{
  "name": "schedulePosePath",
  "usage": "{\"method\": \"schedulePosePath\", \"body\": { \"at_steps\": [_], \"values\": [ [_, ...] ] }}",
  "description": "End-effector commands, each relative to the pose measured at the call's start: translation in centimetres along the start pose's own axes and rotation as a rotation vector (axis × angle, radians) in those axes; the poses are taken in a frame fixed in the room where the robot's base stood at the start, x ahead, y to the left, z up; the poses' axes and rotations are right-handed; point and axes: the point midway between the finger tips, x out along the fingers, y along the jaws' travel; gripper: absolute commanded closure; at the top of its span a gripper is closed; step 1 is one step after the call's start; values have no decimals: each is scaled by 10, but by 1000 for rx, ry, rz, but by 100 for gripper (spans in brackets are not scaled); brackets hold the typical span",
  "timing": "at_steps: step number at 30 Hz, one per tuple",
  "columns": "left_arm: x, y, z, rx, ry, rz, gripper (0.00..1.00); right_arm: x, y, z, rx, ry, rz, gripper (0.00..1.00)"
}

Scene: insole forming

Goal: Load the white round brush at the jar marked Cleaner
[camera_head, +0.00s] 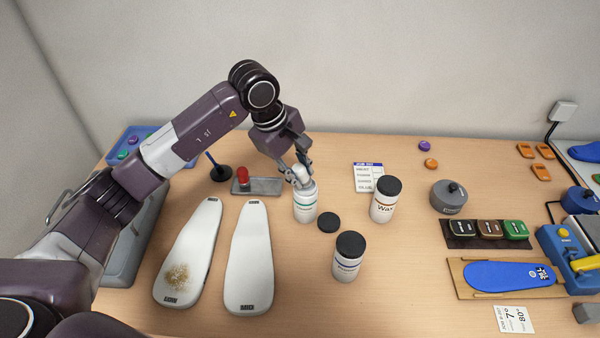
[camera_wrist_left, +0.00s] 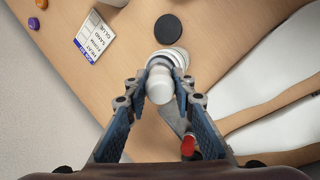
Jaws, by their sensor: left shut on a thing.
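My left gripper (camera_head: 298,182) is above an open white jar (camera_head: 305,208) with a green-marked label; its wording is too small to read. The gripper is shut on the white round brush (camera_wrist_left: 160,85), whose rounded white top shows between the fingertips in the left wrist view. The brush's lower end is at the jar's mouth; whether it is inside is hidden. A black lid (camera_head: 328,222) lies on the table beside the jar. My right gripper is not in view.
The Wax jar (camera_head: 384,205) and another black-lidded jar (camera_head: 347,262) stand to the right. Two white lasts (camera_head: 249,258) lie front left, one with a brown patch. A card (camera_head: 368,177) lies behind.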

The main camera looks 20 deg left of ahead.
Motion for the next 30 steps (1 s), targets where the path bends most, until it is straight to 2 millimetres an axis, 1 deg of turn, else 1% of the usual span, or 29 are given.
{"method": "schedulePosePath", "body": {
  "at_steps": [1, 18, 22, 30],
  "values": [
    [-7, 3, 0, 1, 1, 3, 100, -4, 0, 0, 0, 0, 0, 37],
    [-51, 18, 6, 0, 2, 7, 100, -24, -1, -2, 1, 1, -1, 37],
    [-55, 19, 7, 0, 1, 6, 100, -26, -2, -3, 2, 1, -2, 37],
    [-55, 19, 7, 0, 1, 6, 100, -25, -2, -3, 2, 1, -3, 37]
  ]
}}
